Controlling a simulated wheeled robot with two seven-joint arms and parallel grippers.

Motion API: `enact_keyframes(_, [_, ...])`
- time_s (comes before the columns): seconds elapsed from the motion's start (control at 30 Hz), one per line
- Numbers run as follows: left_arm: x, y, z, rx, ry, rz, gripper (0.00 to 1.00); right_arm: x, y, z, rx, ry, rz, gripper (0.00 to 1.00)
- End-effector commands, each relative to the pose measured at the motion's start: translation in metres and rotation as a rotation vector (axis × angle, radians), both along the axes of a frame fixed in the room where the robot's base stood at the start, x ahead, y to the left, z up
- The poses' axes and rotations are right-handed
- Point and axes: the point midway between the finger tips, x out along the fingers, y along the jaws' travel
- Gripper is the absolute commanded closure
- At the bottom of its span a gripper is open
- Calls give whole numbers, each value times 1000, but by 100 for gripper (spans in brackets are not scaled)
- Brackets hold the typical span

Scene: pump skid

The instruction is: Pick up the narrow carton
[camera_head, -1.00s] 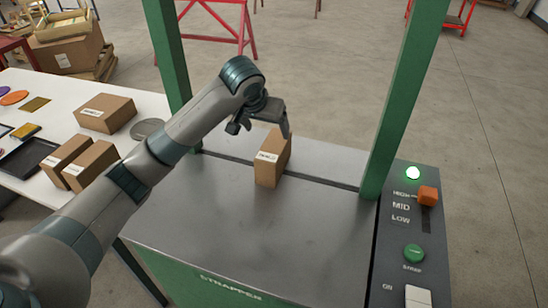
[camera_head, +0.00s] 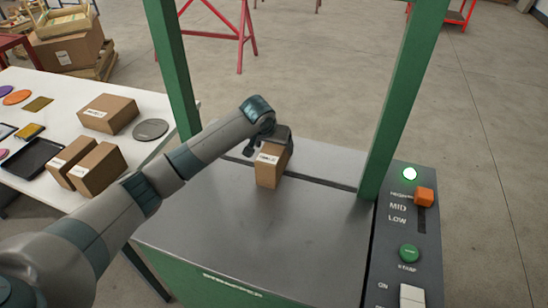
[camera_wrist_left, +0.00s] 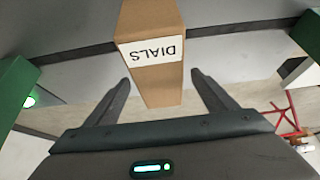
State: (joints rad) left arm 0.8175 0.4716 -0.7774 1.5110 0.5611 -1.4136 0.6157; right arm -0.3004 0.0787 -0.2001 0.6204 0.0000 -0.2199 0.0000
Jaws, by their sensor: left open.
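The narrow carton (camera_head: 270,168) is a brown box with a white label, standing upright on the grey steel top of the strapper under the green arch. In the left wrist view the carton (camera_wrist_left: 152,72) shows its label, which reads DIALS. My left gripper (camera_head: 268,143) is at the carton's upper part. In the left wrist view its two fingers (camera_wrist_left: 160,82) are open, one on each side of the carton, with gaps between them and the box. The gripper hides part of the carton's top in the head view. My right gripper is not in view.
Green posts (camera_head: 404,95) rise on both sides of the strapper top (camera_head: 245,235). A control panel (camera_head: 408,235) with an orange lever is on the right. The white table (camera_head: 60,110) at left holds several cartons and a black tray (camera_head: 32,158).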

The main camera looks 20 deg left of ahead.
Motion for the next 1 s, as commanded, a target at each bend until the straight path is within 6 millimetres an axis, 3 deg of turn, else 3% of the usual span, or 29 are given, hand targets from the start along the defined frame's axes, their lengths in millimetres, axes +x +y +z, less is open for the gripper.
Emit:
enact_keyframes(0.37, [2,-1,-3,-1,0,0,22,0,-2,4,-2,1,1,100])
enact_keyframes(0.63, [13,-1,-27,0,3,1,22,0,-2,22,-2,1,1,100])
enact_keyframes(1.0, [24,-2,-46,0,-1,-1,22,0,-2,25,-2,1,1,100])
